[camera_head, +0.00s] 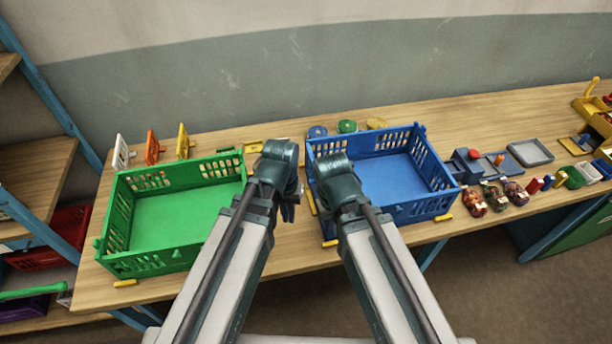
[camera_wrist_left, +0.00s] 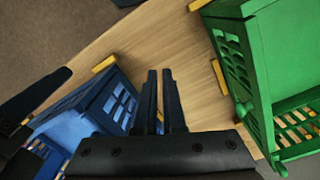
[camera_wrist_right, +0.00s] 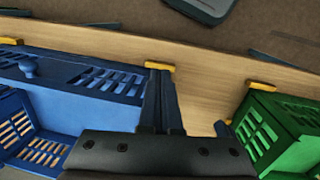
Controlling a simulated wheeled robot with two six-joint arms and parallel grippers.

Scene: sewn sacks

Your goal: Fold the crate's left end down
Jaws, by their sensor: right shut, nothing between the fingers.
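A blue crate (camera_head: 388,178) stands on the table, right of centre in the head view. Its back, right and front walls stand up. Its left end is partly hidden by my right arm; a slotted blue wall (camera_wrist_left: 112,100) shows upright in the left wrist view. A green crate (camera_head: 172,218) stands to the left, its left end upright. My left gripper (camera_head: 289,210) is between the crates, its fingers (camera_wrist_left: 161,75) slightly apart and empty. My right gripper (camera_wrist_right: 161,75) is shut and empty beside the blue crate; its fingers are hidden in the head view.
Yellow blocks (camera_head: 125,283) lie by the crates' corners. Several upright coloured plates (camera_head: 152,147) stand behind the green crate. Small sacks (camera_head: 473,201), spools and a grey tray (camera_head: 530,152) lie right of the blue crate. A narrow strip of table between the crates is bare.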

